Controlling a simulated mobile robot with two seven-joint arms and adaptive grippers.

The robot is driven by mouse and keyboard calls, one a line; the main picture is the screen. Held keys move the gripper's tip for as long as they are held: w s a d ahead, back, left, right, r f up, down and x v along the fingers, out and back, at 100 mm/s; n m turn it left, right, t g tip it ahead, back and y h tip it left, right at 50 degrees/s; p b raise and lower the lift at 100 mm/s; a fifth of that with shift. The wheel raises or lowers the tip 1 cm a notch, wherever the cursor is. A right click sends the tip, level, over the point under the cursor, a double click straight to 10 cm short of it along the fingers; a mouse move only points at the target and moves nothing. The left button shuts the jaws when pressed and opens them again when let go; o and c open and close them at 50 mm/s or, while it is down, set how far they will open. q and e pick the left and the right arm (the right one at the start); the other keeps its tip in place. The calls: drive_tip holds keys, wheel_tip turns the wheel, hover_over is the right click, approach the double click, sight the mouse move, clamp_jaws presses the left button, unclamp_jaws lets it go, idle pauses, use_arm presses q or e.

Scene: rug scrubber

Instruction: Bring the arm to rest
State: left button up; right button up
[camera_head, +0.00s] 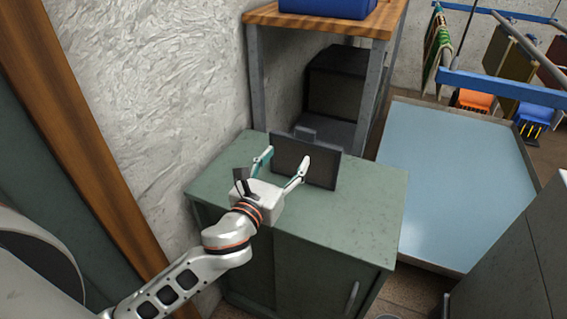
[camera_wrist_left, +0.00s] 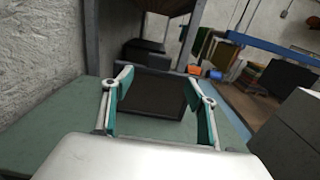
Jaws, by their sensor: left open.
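My left gripper (camera_head: 283,164) is open above the green cabinet (camera_head: 372,217), with its fingers pointing away from me. A dark flat panel (camera_head: 312,164) stands upright on the cabinet top, just beyond the fingertips. In the left wrist view, my left gripper (camera_wrist_left: 160,92) shows both fingers spread wide, and the dark panel (camera_wrist_left: 153,93) shows between and beyond them. Nothing is held between the fingers. I cannot tell whether a fingertip touches the panel. My right gripper is not in view.
A rough wall (camera_head: 160,70) runs close along the left. Behind the cabinet stands a wood-topped shelf (camera_head: 268,17) with a blue box (camera_head: 328,7) and a black box (camera_head: 336,82). A light-blue shallow basin (camera_head: 450,170) lies to the right. A grey block (camera_head: 515,265) stands at lower right.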

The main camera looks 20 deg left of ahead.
use_arm(q)
drive_tip(key=shift+s, duration=0.35)
drive_tip(key=s+a+f+n+g+y, duration=0.3)
drive_tip(key=s+a+f+n+g, duration=0.35)
drive_tip(key=s+f+n, duration=0.65)
drive_tip(key=s+a+f+n+g+y, duration=0.2)
drive_tip(key=s+a+f+n+g, duration=0.3)
drive_tip(key=s+a+f+n, duration=0.75)
drive_tip(key=w+d+f+n+t+h, duration=0.2)
drive_tip(key=d+f+n+h, duration=0.1)
drive_tip(key=d, duration=0.6)
drive_tip(key=w+d+f+n+t+h, duration=0.2)
drive_tip(key=d+f, duration=0.4)
drive_tip(key=d, duration=0.4)
drive_tip(key=shift+f+n+h, duration=0.25)
drive_tip(key=shift+n+h, duration=0.55)
drive_tip(key=shift+n, duration=0.05)
